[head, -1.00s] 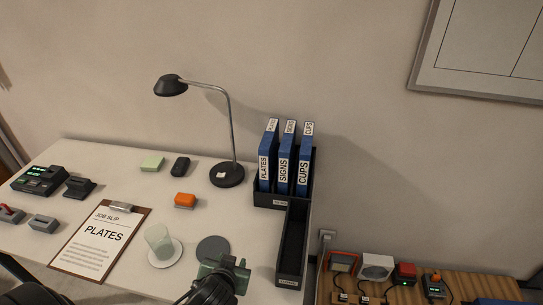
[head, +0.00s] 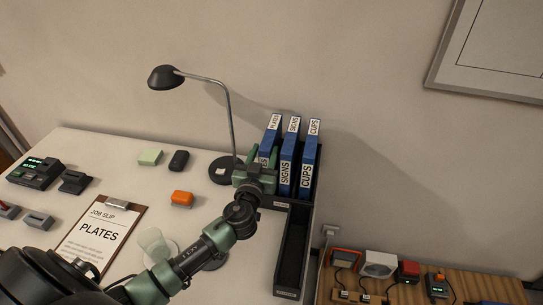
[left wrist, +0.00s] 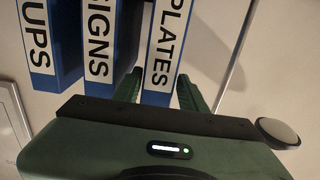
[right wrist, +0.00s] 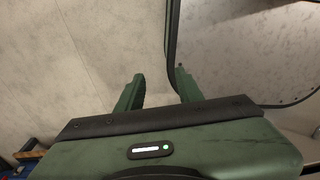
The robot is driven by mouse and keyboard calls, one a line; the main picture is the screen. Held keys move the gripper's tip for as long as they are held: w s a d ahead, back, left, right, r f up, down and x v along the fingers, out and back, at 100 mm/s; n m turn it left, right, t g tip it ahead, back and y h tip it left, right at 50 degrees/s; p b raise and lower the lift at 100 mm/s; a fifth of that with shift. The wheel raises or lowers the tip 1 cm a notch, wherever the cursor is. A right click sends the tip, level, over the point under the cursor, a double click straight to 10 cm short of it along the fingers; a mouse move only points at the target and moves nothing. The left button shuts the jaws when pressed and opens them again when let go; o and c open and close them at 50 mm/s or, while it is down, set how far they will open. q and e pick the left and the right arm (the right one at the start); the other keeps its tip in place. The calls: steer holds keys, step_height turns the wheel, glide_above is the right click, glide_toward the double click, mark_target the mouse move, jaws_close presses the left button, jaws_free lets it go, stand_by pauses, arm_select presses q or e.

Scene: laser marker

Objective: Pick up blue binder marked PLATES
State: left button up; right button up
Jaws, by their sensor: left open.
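The blue PLATES binder (head: 273,133) stands upright at the left end of a row of binders. My left gripper (head: 258,163) is in front of it and hides its lower spine in the head view. In the left wrist view the PLATES binder (left wrist: 165,45) has its white label facing me, with its lower end between the two green fingers of my left gripper (left wrist: 159,90). The fingers are open, one on each side; whether either touches cannot be told. My right gripper (right wrist: 158,90) is open and empty in the right wrist view, in front of a pale wall.
The SIGNS binder (head: 288,165) and CUPS binder (head: 309,165) stand close at the right in the same black holder. An empty black tray (head: 291,255) lies in front. A lamp (head: 222,171) stands just left. A glass (head: 153,243) and a clipboard (head: 116,205) are nearer.

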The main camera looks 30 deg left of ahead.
arm_select(q)
steer(key=shift+w+a, duration=0.15)
steer(key=shift+w, duration=0.5)
steer(key=x, duration=0.1)
steer(key=p+x, duration=0.1)
steer(key=x, duration=0.2)
steer(key=shift+w+f+p, duration=0.15)
steer(key=shift+f+p, duration=0.2)
steer(key=shift+p, duration=0.05)
jaws_close()
arm_select(e)
steer(key=shift+w+r, duration=0.8)
steer(key=shift+r, duration=0.2)
steer(key=shift+s, duration=0.1)
